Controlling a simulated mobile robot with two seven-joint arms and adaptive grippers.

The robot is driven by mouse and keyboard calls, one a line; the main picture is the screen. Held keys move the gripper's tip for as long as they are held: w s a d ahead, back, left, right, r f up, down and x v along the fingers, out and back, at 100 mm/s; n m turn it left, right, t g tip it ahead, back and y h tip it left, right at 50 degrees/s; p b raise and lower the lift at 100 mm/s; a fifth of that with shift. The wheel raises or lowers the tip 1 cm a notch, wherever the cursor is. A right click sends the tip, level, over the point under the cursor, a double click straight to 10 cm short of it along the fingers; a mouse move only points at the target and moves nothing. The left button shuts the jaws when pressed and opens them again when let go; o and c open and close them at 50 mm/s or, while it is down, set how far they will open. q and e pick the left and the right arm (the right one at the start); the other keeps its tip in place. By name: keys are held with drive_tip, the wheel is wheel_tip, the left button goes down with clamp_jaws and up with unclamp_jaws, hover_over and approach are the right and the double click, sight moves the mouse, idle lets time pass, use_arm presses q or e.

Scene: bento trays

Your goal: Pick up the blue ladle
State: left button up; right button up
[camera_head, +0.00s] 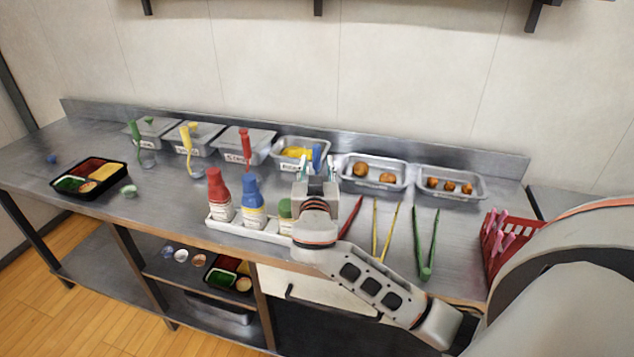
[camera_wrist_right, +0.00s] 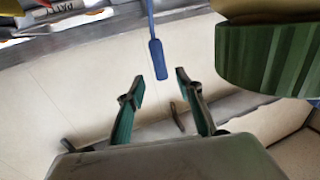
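The blue ladle (camera_head: 316,153) stands with its handle up at the metal container of yellow food (camera_head: 295,153). In the right wrist view its blue handle (camera_wrist_right: 157,55) hangs down from the top edge, its end in line with the gap between my fingertips. The ladle's bowl is hidden. My right gripper (camera_head: 317,165) is open and empty, in front of that container; its two fingers (camera_wrist_right: 160,83) also show apart in the wrist view. I see no finger touching the handle. My left gripper is not in view.
A white holder (camera_head: 228,228) with red, blue and green bottles (camera_head: 285,210) stands near my right gripper. Green, yellow and red ladles (camera_head: 245,145) stand at containers to the left. Tongs (camera_head: 421,250) and a red basket (camera_head: 497,240) lie to the right. A bento tray (camera_head: 122,172) sits left.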

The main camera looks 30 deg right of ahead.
sight(317, 155)
drive_tip(key=x, duration=0.4)
drive_tip(key=p+x, duration=0.1)
drive_tip(key=x, duration=0.1)
drive_tip(key=shift+w+d+f, duration=0.2)
drive_tip(key=shift+w+f, duration=0.05)
drive_tip(key=shift+w, duration=0.1)
clamp_jaws()
